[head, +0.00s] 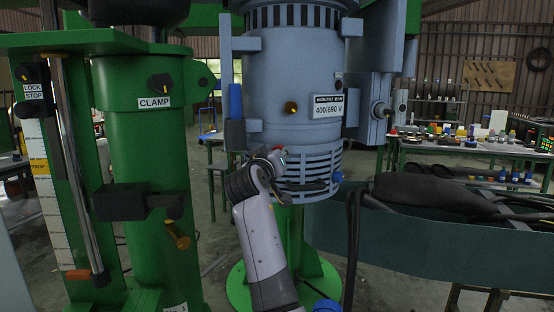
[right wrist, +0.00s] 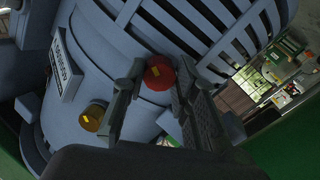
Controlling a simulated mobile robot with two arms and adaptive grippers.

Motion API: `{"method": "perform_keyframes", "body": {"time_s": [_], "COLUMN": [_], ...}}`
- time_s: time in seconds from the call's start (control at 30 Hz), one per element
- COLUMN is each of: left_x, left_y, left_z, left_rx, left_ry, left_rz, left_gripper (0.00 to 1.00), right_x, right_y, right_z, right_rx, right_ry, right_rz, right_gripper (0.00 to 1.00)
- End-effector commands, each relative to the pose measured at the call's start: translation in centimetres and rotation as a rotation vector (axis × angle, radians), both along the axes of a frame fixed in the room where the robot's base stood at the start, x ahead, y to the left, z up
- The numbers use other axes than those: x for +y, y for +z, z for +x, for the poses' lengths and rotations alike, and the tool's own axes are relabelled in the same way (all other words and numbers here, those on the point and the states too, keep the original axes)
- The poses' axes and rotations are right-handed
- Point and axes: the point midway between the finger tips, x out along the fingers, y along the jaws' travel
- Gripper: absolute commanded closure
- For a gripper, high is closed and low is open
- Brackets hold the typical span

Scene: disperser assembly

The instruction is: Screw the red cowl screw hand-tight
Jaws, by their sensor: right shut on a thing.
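The red cowl screw (right wrist: 158,73) sits on the lower, slotted part of the blue-grey motor housing (head: 291,70). My right gripper (right wrist: 160,76) is shut on the red cowl screw, one finger on each side. In the head view my right gripper (head: 272,161) is at the left of the lower slotted cowl (head: 312,165), and the screw is mostly hidden there. How deep the screw sits cannot be seen. My left gripper is not in view.
A yellow knob (head: 291,107) and a blue knob (head: 337,177) are on the motor. The green column (head: 142,130) with a clamp lever stands left. A teal bin (head: 440,240) with dark contents is right. A cluttered workbench (head: 470,150) stands behind.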

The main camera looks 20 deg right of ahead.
Motion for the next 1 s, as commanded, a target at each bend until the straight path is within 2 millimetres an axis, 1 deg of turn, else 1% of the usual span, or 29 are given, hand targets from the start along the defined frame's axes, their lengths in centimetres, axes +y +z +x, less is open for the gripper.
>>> {"method": "perform_keyframes", "body": {"time_s": [0.03, 0.27, 0.67, 0.7, 1.0], "left_x": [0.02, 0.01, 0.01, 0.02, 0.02], "left_y": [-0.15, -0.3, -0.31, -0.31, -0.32], "left_z": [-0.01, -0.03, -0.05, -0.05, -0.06], "left_rx": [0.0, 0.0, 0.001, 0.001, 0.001], "left_ry": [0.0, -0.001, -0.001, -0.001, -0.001], "left_rz": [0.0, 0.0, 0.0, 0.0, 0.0], "left_gripper": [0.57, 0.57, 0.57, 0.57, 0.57], "right_x": [0.01, 0.02, 0.03, 0.03, 0.02], "right_y": [0.35, 0.47, 0.54, 0.55, 0.25], "right_z": [-0.05, -0.06, -0.05, -0.05, -0.02], "right_rx": [-0.017, -0.04, -0.043, -0.044, -0.037], "right_ry": [0.0, 0.001, 0.001, 0.002, 0.001], "right_rz": [0.012, 0.048, 0.052, 0.052, 0.052], "right_gripper": [1.0, 1.0, 1.0, 0.72, 0.53]}}
